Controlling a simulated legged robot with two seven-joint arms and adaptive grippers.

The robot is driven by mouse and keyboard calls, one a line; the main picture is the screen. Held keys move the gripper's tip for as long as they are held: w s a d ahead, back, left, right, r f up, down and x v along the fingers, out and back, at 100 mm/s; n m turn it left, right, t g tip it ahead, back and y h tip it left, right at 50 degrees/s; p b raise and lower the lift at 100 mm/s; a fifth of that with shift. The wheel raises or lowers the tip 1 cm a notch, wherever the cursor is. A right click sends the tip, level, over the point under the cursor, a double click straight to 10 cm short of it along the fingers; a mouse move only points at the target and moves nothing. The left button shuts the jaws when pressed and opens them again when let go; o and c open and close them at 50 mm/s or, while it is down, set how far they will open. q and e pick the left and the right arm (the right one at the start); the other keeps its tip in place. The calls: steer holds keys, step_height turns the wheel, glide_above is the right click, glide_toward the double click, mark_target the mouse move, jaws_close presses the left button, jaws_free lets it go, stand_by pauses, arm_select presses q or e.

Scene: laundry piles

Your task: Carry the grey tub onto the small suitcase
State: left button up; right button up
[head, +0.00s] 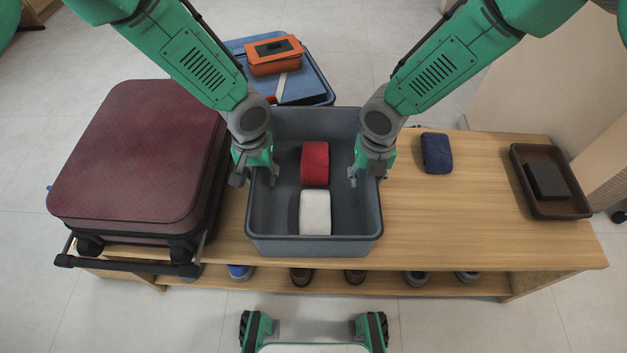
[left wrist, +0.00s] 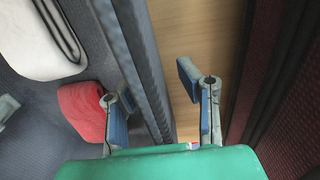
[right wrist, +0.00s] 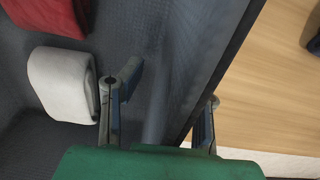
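The grey tub (head: 314,246) stands on the wooden bench. A red folded cloth (head: 315,164) and a white one (head: 315,212) lie inside it.
Behind the tub is a blue container (head: 312,88) with an orange case (head: 274,57) on top. On the bench (head: 470,225) to the right are a dark blue bundle (head: 436,153) and a brown tray (head: 524,207) holding a black item. Several shoes sit on the lower shelf.

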arm_select(q)
jaws_close()
arm_select(e)
jaws_close()
arm_select(q)
steer(key=shift+d, duration=0.15)
arm_select(e)
steer(key=shift+d, duration=0.1)
arm_select(q)
steer(key=shift+r, duration=0.1)
arm_select(e)
steer(key=shift+r, duration=0.1)
